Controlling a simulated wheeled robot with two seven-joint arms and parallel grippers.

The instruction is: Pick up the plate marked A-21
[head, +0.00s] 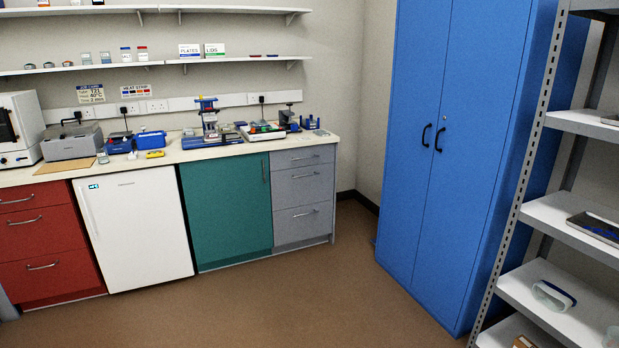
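I cannot make out a plate marked A-21; any such marking is too small to read from here. Several small devices stand on the bench top (232,150) along the back wall, among them a blue and red instrument (209,118) and a low white, green and red item (262,130). A small flat pale item (321,132) lies near the bench's right end, and I cannot tell what it is. A white card reading PLATES (189,50) stands on the lower wall shelf. Neither of my grippers is in view.
A LIDS card (214,49) stands beside the PLATES card. Under the bench are red drawers (50,262), a white fridge (135,230), a green cabinet (227,210) and grey drawers (303,197). A tall blue cupboard (420,200) and metal rack (505,215) stand right. Brown floor (300,300) is clear.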

